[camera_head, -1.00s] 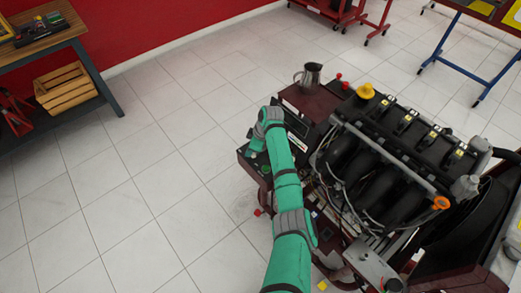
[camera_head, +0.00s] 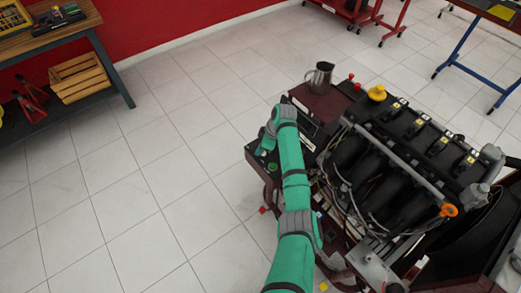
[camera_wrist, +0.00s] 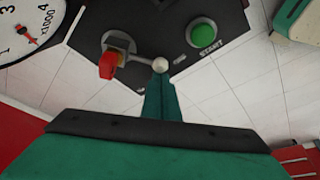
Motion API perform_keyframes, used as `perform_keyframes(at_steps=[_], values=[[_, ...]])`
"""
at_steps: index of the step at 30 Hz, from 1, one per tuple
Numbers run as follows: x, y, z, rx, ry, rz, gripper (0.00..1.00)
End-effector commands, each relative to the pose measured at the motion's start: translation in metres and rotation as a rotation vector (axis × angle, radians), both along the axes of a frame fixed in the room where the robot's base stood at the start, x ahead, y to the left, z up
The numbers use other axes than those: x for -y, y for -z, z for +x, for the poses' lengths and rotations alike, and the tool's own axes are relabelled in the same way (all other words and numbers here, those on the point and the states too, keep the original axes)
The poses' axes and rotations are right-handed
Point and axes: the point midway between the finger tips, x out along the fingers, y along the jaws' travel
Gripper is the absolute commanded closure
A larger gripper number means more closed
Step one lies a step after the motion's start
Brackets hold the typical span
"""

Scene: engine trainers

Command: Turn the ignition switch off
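The ignition switch (camera_wrist: 116,58) shows in the wrist view at upper left of centre, on a dark panel (camera_wrist: 160,22). It has a metal mount with a red piece, and a short rod runs right from it to a pale ball (camera_wrist: 160,65). A green START button (camera_wrist: 203,35) is to its right. One narrow green finger of my gripper (camera_wrist: 160,95) points up at the ball, its tip touching or just below it. The other finger is not distinguishable. In the head view my gripper (camera_head: 268,143) is over the control panel, and my arm hides the switch.
A dial gauge (camera_wrist: 24,28) is at the wrist view's upper left. The engine (camera_head: 400,160) stands right of my arm, with a metal jug (camera_head: 319,78) behind the panel. A workbench (camera_head: 60,40) is at far left. The tiled floor between is clear.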

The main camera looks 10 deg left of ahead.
Motion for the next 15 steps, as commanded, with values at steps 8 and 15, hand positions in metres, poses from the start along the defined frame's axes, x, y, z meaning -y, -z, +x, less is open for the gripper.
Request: perform_keyframes(at_steps=[8,15], values=[[0.002,0.001,0.000,-0.002,0.003,-0.004,1.00],[-0.022,-0.001,-0.001,-0.001,0.002,-0.003,1.00]])
